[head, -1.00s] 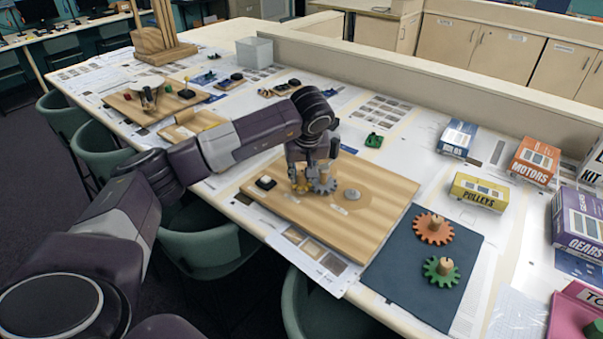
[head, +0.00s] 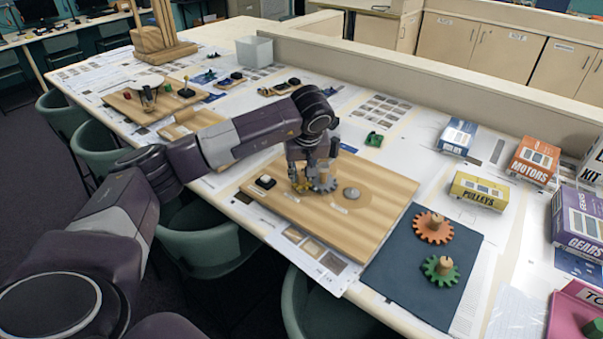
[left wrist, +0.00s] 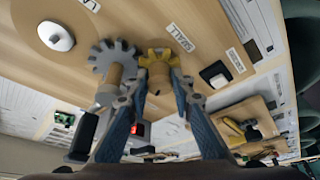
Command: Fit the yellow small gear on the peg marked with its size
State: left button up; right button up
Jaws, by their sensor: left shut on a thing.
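The yellow small gear (left wrist: 158,57) is between the fingertips of my left gripper (left wrist: 158,82), which is shut on its hub. In the left wrist view the gear is at the wooden board, beside the label SMALL (left wrist: 180,37). The peg under it is hidden, so I cannot tell whether the gear is fully seated. In the head view my left gripper (head: 303,178) points down over the board (head: 345,225), and the fingers mostly cover the gear. My right gripper is not in view.
A grey gear (head: 325,183) with a wooden hub stands close beside the yellow gear. A round metal disc (head: 351,193) and a switch (head: 265,182) are on the board. An orange gear (head: 433,232) and a green gear (head: 440,273) lie on the dark mat (head: 395,275).

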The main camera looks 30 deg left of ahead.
pick_arm(q)
jog(key=shift+f+b, duration=0.4)
jog(key=shift+f, duration=0.15)
jog(key=o, duration=0.6)
jog(key=shift+s+d+r+p, duration=0.1)
jog(key=shift+r+p, duration=0.45)
jog(key=shift+r, duration=0.1)
jog(key=shift+p+v, duration=1.6)
jog(key=shift+v, duration=0.75)
jog(key=p, duration=0.3)
send_near(302, 173)
jog(key=shift+f, duration=0.3)
jog(key=shift+s+f, duration=0.1)
jog(key=shift+s, duration=0.05)
